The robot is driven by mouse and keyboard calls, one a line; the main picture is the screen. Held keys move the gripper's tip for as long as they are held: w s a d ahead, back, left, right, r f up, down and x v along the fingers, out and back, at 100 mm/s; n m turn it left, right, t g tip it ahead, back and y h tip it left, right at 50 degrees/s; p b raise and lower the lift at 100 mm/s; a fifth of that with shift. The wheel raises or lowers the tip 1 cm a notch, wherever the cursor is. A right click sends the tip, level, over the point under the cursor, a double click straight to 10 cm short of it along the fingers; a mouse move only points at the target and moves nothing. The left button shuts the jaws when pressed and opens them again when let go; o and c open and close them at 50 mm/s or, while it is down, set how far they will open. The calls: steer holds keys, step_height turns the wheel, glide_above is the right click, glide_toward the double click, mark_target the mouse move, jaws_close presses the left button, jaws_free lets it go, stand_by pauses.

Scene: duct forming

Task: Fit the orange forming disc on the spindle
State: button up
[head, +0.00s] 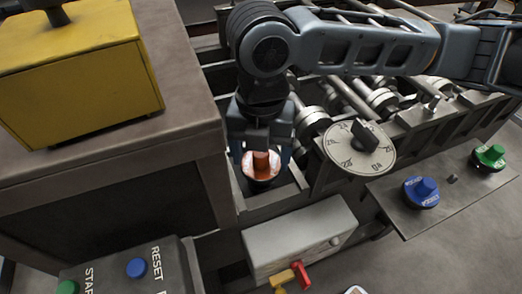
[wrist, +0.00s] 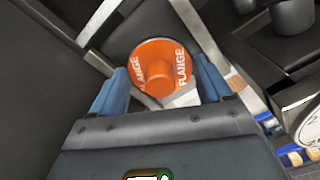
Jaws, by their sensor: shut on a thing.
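The orange forming disc (head: 262,179), with a raised round knob, is below my gripper (head: 262,153) in the head view, at the machine's near left end. In the wrist view the disc (wrist: 159,51) shows face-on, with "FLANGE" lettered on it twice. The blue fingers of my gripper (wrist: 161,85) are shut on it from both sides. The spindle is not visible; the disc and gripper cover that spot, and I cannot tell whether the disc is seated.
A blue disc (head: 421,192) and a green disc (head: 489,157) rest on a shelf (head: 402,216) at the right. A numbered dial (head: 342,150) stands just right of my gripper. A yellow block (head: 80,75) on a brown cabinet (head: 110,155) is close on the left.

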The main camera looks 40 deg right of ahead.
steer(key=shift+f+b, duration=0.45)
steer(key=shift+f, duration=0.15)
stand_by(0.3)
steer(key=o, duration=1.3)
steer(key=shift+r, duration=0.1)
steer(key=shift+o, duration=0.3)
steer(key=shift+r+p, duration=3.55)
steer(key=shift+r, duration=0.85)
